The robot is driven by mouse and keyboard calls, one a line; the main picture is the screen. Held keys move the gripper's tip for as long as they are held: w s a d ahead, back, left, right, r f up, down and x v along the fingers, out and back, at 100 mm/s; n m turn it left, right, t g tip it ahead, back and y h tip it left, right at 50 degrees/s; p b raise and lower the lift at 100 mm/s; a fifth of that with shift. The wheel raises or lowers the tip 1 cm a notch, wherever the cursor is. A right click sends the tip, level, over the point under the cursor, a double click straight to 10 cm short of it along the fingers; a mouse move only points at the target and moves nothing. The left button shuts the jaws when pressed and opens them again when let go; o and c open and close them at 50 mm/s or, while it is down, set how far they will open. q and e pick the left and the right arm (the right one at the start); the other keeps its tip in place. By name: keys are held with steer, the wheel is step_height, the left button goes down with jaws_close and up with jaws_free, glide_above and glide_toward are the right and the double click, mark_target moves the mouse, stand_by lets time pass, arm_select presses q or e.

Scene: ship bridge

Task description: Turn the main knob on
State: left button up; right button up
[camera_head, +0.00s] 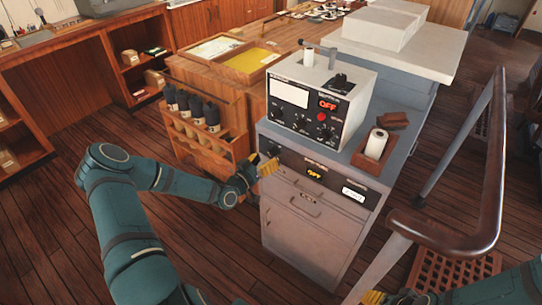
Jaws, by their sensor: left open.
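A white control box (318,100) stands on the grey cabinet (310,222), with a red lit "OFF" display (328,104) and small knobs on its front. The cabinet's black upper panel (325,180) has a black knob (274,150) at its left end and a yellow "OFF" display (315,174). Which knob is the main one I cannot tell. My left gripper (268,168), with yellow fingertips, is open and empty just in front of the panel's left end, below the black knob; contact is unclear. My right gripper (385,298) shows only partly at the bottom edge.
A wooden rack of dark bottles (205,125) stands close left of the cabinet. A wooden holder (371,158) with a white roll sits on the cabinet's right. A curved handrail (480,205) stands at right.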

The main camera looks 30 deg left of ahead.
mark_target(270, 156)
arm_select(q)
steer(key=shift+w+d, duration=0.2)
steer(key=shift+w, duration=1.4)
jaws_close()
